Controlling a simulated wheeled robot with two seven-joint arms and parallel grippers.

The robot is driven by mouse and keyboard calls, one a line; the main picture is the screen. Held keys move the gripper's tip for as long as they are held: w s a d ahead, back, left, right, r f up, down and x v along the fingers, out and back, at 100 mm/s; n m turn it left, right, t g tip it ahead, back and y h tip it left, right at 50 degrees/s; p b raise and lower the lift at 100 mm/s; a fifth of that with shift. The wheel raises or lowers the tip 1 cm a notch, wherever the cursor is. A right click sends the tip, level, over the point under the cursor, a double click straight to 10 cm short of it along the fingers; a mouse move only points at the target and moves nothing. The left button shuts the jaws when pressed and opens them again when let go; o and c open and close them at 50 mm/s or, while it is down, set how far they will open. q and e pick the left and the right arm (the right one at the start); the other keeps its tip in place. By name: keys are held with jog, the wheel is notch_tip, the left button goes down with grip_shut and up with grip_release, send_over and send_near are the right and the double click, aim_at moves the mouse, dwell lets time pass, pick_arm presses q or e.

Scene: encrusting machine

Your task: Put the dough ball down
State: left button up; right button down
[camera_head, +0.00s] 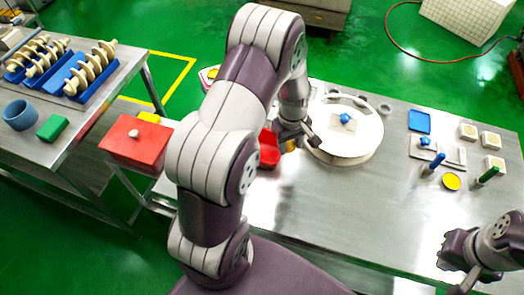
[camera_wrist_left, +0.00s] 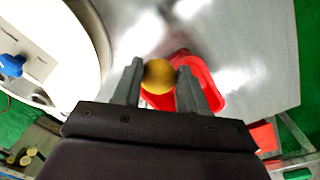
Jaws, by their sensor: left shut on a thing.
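The dough ball (camera_wrist_left: 158,77) is a round yellow ball held between the fingers of my left gripper (camera_wrist_left: 160,82) in the left wrist view. In the head view my left gripper (camera_head: 297,141) is shut on it, and only a small yellow part of the ball (camera_head: 291,146) shows. A red tray (camera_head: 269,152) lies on the steel table at the left of the gripper. In the wrist view the red tray (camera_wrist_left: 212,88) shows behind and to the right of the ball. My right gripper (camera_head: 458,270) is at the lower right, its finger gap unclear.
A round white machine plate (camera_head: 345,150) with a blue knob (camera_head: 345,118) stands right of the left gripper. Blue and green upright tools, a yellow dish (camera_head: 451,182) and pale blocks are on the right. The table's front middle (camera_head: 320,215) is clear.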

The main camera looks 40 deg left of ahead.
pick_arm(q)
jog(key=a+f, duration=0.1)
jog(key=a, duration=0.1)
jog(key=s+a+f, duration=0.1)
jog(key=a+f, duration=0.1)
jog(key=a, duration=0.1)
jog(key=a+f+p, duration=0.1)
jog(key=a+f, duration=0.1)
jog(key=a, duration=0.1)
jog(key=shift+s+a, duration=0.25)
jog(key=shift+a+f, duration=0.15)
jog(key=shift+f, duration=0.1)
notch_tip(320, 180, down, 3)
jog(key=shift+p, duration=0.5)
jog(key=shift+f, duration=0.35)
jog(key=shift+f, duration=0.2)
jog(key=o, duration=0.8)
jog(key=shift+o, duration=0.2)
jog(key=shift+r, duration=0.1)
